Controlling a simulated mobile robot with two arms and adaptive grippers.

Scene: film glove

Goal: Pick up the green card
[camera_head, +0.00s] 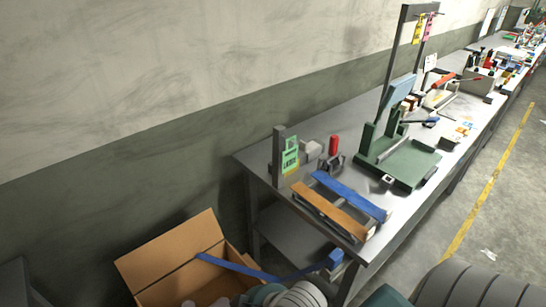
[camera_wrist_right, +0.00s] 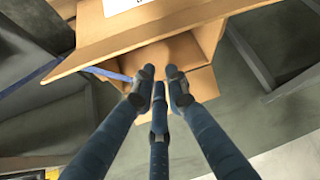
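The green card (camera_head: 290,157) hangs upright against a short grey post (camera_head: 279,150) near the left end of the metal workbench (camera_head: 345,113). It has a yellow lower edge and a cut-out near its top. My right gripper (camera_wrist_right: 159,78) shows in the right wrist view with three dark fingers apart and nothing between them. It points toward a cardboard box, and the green card is not in that view. My left gripper is not in view.
An open cardboard box (camera_head: 180,262) with a blue strap (camera_head: 240,267) stands on the floor left of the bench; it also shows in the wrist view (camera_wrist_right: 130,40). Orange and blue bars (camera_head: 345,190) lie before the card. A red-topped item (camera_head: 334,146) and green stand (camera_head: 407,164) are to its right.

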